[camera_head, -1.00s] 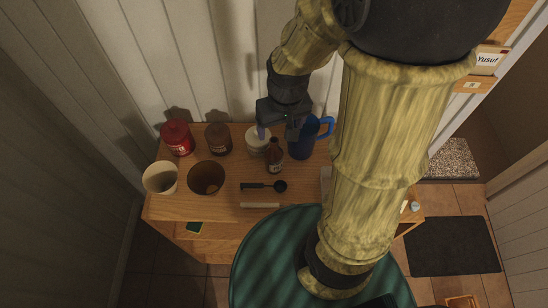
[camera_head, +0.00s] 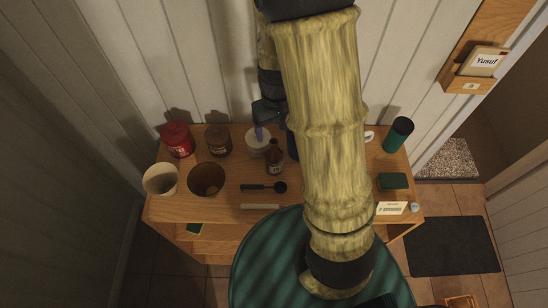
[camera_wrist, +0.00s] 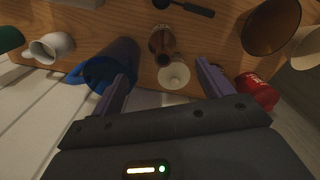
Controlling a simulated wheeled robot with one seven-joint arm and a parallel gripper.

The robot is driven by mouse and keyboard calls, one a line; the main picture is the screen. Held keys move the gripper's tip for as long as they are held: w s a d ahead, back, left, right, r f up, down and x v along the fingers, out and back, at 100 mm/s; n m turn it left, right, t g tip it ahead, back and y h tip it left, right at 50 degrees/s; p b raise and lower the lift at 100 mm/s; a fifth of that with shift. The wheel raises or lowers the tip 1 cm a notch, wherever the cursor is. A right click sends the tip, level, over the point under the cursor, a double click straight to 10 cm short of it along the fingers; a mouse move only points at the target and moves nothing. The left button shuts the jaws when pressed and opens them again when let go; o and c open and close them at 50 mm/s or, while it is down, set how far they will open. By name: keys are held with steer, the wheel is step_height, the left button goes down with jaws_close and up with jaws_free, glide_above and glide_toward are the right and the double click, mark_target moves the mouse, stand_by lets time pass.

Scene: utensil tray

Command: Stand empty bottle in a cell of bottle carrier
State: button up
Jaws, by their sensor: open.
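The empty bottle, a brown bottle (camera_head: 274,162), stands upright on the wooden table in front of a white round container (camera_head: 257,143). In the wrist view the bottle (camera_wrist: 162,42) shows beyond my fingertips, roughly in line with the gap between them. My gripper (camera_wrist: 162,72) is open and empty, its purple fingers spread. In the head view one purple finger shows over the white container; my arm hides most of the rest of the gripper. I cannot make out a bottle carrier in either view.
Red (camera_head: 176,141) and brown (camera_head: 217,140) canisters stand left of the bottle, cream (camera_head: 160,179) and brown (camera_head: 206,179) cups nearer. A blue mug (camera_wrist: 112,68) stands close beside the bottle. A black scoop (camera_head: 265,187) lies in front. A green tumbler (camera_head: 397,134) stands right.

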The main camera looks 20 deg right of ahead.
mark_target(276, 143)
step_height(276, 143, down, 7)
steer(key=shift+f+p, duration=0.15)
steer(key=shift+p, duration=0.15)
steer(key=shift+w+a+f+p, duration=0.2)
steer(key=shift+f+p, duration=0.3)
steer(key=shift+f, duration=0.8)
steer(key=shift+w+a+f+p, duration=0.15)
steer(key=shift+f+p, duration=0.3)
steer(key=shift+f, duration=0.85)
steer(key=shift+d, duration=0.1)
steer(key=c, duration=1.6)
steer(key=shift+r, duration=0.1)
